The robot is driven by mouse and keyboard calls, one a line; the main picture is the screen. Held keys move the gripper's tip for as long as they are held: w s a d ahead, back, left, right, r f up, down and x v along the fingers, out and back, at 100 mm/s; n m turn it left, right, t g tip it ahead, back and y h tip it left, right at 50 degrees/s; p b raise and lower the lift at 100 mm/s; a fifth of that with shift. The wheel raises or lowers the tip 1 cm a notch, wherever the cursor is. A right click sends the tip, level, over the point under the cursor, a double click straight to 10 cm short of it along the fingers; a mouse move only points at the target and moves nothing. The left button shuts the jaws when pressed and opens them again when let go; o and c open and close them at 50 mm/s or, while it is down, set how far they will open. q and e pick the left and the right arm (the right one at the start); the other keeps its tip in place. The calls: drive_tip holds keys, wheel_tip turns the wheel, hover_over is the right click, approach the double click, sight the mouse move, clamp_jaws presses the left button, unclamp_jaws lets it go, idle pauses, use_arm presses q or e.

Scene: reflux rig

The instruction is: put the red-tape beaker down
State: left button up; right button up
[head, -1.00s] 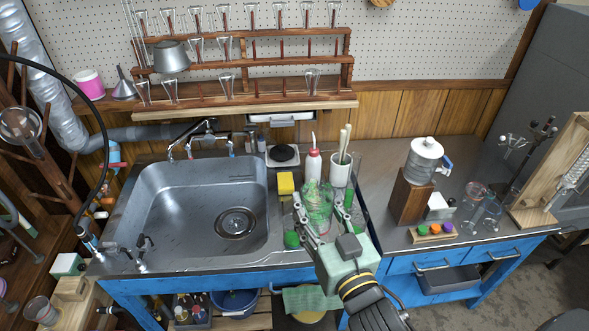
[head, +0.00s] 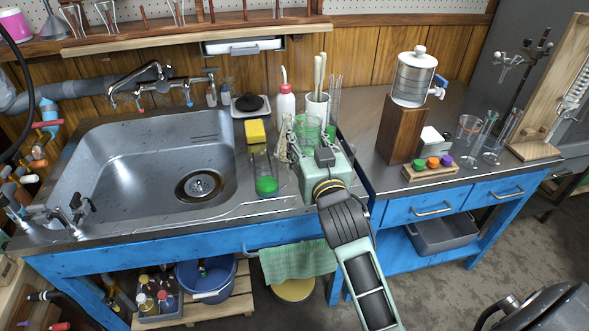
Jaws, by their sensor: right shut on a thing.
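My right gripper (head: 303,127) is at the counter to the right of the sink, its arm coming up from the lower edge. It is shut on a clear glass beaker (head: 308,123) with green showing in it. The gripper body hides much of this beaker, and I cannot make out red tape on it or whether its base touches the counter. A second glass beaker (head: 264,173) with green liquid at the bottom stands upright to the left of the gripper, near the sink's right rim. My left gripper is not in view.
The sink (head: 120,175) lies left.

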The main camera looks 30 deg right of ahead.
drive_tip(key=shift+w+d+f+b, duration=0.35)
drive_tip(key=shift+w+f+b, duration=0.1)
drive_tip(key=shift+f, duration=0.45)
wheel_tip(320, 180, down, 5)
drive_tip(key=shift+b, duration=0.8)
wheel_tip(320, 180, down, 4)
drive_tip(key=shift+r+b, duration=0.1)
drive_tip(key=shift+b, duration=0.45)
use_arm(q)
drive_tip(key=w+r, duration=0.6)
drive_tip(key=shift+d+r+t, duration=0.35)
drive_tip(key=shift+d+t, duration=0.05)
use_arm(e)
drive_tip(key=shift+f, duration=0.2)
drive_tip(key=shift+f, duration=0.2)
drive_tip(key=o, duration=1.2)
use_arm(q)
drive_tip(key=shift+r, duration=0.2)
